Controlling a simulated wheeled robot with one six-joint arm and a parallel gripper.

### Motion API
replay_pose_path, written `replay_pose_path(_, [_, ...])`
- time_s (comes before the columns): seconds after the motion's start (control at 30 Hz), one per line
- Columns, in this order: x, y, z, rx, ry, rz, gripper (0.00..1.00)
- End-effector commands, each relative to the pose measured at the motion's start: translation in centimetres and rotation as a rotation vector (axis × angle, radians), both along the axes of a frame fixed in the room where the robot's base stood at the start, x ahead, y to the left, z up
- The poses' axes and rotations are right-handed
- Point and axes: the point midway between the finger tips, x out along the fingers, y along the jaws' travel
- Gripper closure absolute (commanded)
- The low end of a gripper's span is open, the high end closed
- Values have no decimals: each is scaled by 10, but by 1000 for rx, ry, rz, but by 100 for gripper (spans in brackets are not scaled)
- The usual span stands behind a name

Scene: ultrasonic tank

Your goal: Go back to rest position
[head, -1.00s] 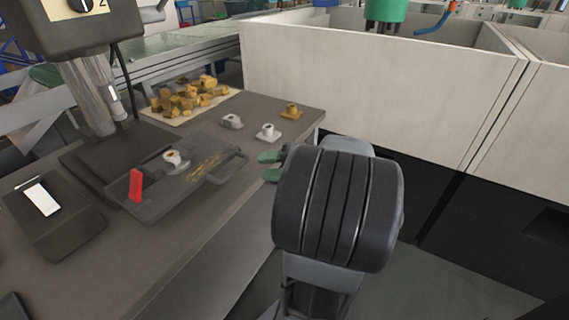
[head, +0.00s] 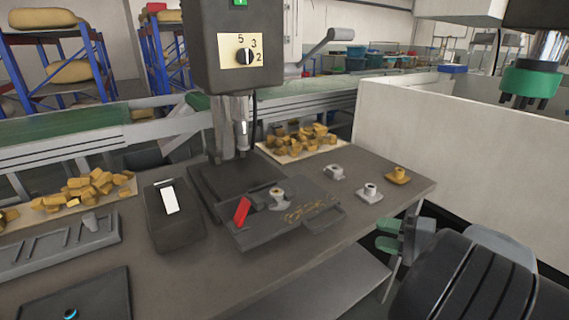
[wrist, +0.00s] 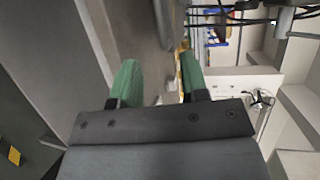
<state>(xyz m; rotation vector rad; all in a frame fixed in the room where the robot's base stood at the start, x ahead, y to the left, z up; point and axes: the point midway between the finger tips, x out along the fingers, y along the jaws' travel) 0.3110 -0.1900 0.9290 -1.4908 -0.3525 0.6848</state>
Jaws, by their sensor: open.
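My gripper (head: 387,234) is at the lower right in the head view, beyond the right front edge of the workbench. Its green fingertips point left toward the bench. In the wrist view my gripper (wrist: 159,82) shows two green fingers apart with nothing between them. My dark arm links fill the lower right corner of the head view.
A grey workbench (head: 370,240) holds a drill press (head: 235,60), a vise with a red piece (head: 242,211), a dark box (head: 172,225) and several small fittings (head: 370,192). A white-walled tank (head: 410,150) stands behind my gripper. Brass pieces (head: 298,138) lie on a tray.

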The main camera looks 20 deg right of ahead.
Motion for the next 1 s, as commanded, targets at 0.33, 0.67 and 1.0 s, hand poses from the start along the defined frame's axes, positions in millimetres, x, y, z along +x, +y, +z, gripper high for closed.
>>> replay_pose_path(0.33, [-15,-3,-52,-19,356,-76,59])
replay_pose_path(0.67, [-32,53,-46,-570,788,98,59])
replay_pose_path(1.0, [-11,127,50,-1276,544,406,59])
